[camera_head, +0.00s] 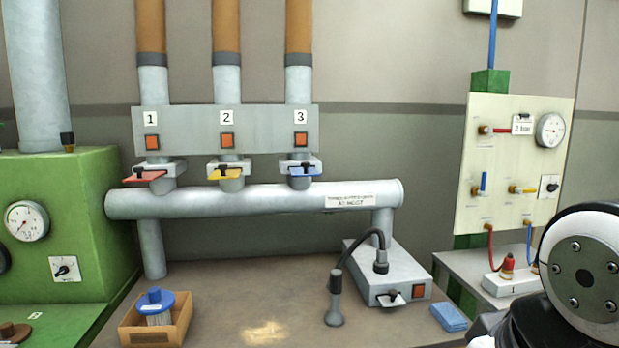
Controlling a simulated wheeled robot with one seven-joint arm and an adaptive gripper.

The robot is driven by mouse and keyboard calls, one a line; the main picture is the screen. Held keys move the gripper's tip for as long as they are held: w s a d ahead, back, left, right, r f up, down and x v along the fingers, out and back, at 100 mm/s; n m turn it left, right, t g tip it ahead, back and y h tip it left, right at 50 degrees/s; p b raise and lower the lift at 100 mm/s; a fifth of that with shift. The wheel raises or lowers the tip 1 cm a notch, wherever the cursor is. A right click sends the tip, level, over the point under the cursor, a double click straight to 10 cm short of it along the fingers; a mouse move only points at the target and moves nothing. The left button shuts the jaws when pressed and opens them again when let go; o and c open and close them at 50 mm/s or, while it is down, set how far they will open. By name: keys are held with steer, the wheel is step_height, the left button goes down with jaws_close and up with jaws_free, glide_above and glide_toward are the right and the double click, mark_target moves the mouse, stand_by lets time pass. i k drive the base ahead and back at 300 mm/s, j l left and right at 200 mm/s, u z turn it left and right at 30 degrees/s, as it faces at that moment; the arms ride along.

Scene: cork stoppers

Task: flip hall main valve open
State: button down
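No valve in view carries a label that I can read as hall main. A pale board (467,205) at the right holds small valves with coloured levers. The red lever (498,131) at the top lies horizontal. The blue lever (484,183) stands vertical. The yellow lever (523,190) lies horizontal. A white tag reading 2 bar (522,125) and a round gauge (550,131) sit at the board's top right. Part of my arm shows at the lower right, in front of the bench by the board. My gripper is not in view.
Three numbered pipes with red (145,176), yellow (226,173) and blue (304,170) handles meet a horizontal pipe (260,201). Below are a cardboard box (181,336), a grey unit with a hose (405,270) and a blue cloth (449,317). A green machine (85,235) stands left.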

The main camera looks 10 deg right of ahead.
mark_target(489, 130)
steer(key=z, duration=0.9)
